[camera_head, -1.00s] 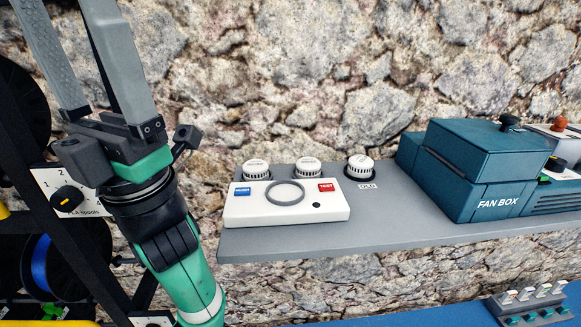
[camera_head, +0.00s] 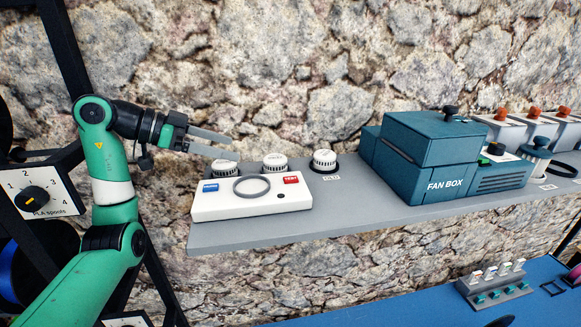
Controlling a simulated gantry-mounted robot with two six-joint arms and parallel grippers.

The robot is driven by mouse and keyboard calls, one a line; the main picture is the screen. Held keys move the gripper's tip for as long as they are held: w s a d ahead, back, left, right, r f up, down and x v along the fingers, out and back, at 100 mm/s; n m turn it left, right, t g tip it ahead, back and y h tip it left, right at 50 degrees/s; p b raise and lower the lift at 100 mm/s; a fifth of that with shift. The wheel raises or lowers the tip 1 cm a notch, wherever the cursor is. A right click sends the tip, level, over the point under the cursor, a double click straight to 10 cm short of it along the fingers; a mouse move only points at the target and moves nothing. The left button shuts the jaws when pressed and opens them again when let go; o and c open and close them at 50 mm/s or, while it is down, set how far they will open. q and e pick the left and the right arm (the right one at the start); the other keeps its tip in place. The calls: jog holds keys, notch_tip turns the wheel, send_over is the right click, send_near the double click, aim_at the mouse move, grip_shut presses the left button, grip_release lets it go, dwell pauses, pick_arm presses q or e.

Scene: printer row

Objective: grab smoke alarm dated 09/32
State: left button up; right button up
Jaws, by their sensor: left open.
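Three small round white smoke alarms stand in a row on the grey shelf: a left one (camera_head: 225,168), a middle one (camera_head: 275,162) and a right one (camera_head: 325,160). The right one sits in a dark holder by a label that seems to read OLD. The dates on them are too small to read. My left gripper (camera_head: 234,147) is open and empty, its fingers pointing right, just above and behind the left alarm in the picture. I cannot tell whether it touches the alarm. My right gripper is not in view.
A stone wall (camera_head: 330,60) rises behind. The shelf's front right (camera_head: 350,222) is clear.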

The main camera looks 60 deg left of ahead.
aim_at(268, 158)
pick_arm(q)
jog(key=shift+w+f, duration=0.2)
jog(key=shift+w, duration=0.05)
jog(key=p+x, duration=0.2)
jog(key=x, duration=0.3)
jog(key=shift+w+d+f, duration=0.1)
jog(key=shift+w+f, duration=0.05)
jog(key=shift+w, duration=0.2)
jog(key=p+x, duration=0.2)
jog(key=x, duration=0.3)
jog(key=shift+w, duration=0.1)
jog(key=c, duration=1.4)
